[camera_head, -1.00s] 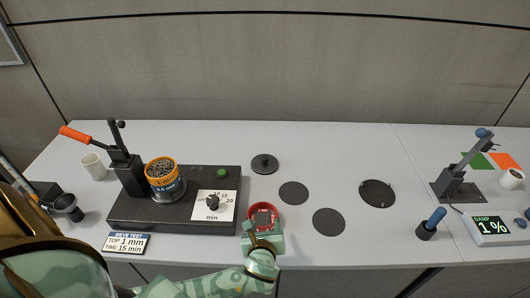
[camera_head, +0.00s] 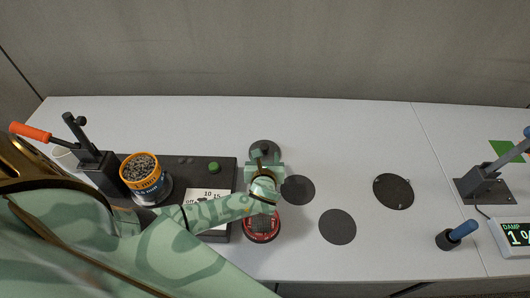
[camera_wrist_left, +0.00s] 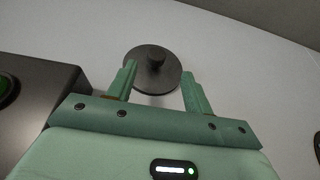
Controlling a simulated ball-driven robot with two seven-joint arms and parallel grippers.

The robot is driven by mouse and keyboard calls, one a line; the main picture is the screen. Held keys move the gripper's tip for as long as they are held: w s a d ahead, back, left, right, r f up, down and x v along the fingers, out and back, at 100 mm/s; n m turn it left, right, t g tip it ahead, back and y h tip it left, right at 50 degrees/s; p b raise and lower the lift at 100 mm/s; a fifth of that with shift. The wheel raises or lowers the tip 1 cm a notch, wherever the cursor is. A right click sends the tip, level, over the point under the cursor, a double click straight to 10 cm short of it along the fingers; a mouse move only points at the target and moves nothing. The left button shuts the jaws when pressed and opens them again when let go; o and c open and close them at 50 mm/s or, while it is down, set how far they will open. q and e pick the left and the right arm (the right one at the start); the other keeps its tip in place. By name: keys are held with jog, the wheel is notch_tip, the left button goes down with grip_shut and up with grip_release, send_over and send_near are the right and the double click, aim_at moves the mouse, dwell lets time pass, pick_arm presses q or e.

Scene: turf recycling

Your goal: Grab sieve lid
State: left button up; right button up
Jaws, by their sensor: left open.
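The sieve lid is a dark round disc with a small knob on top. In the head view the lid (camera_head: 264,148) lies on the table to the right of the black sieve shaker, partly hidden by my left gripper. My left gripper (camera_head: 260,160) is open and empty, its fingers reaching towards the lid. In the left wrist view the lid (camera_wrist_left: 153,80) lies ahead, with its knob between the two open fingers (camera_wrist_left: 157,82). The orange sieve (camera_head: 143,174) full of dark granules stands on the shaker. My right gripper is not in view.
The black shaker base (camera_head: 215,160) with its green button is left of the lid. A red-rimmed bowl (camera_head: 262,232) sits below my left wrist. Flat dark discs (camera_head: 337,226) lie to the right. A lever press (camera_head: 484,183) and blue-handled tool (camera_head: 457,235) stand farther right.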

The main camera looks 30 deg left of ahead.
aim_at(264, 148)
pick_arm(q)
jog(key=shift+x, duration=0.95)
jog(key=shift+w+a+f+b, duration=0.3)
jog(key=shift+w+b, duration=0.05)
jog(key=shift+w, duration=0.1)
jog(key=b+x, duration=0.2)
jog(key=x, duration=0.3)
jog(key=shift+a, duration=0.2)
jog(key=shift+s+r, duration=0.1)
jog(key=shift+s, duration=0.05)
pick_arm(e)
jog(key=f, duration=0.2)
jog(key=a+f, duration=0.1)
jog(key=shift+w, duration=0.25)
pick_arm(q)
jog(key=c, duration=0.9)
jog(key=shift+c, duration=0.9)
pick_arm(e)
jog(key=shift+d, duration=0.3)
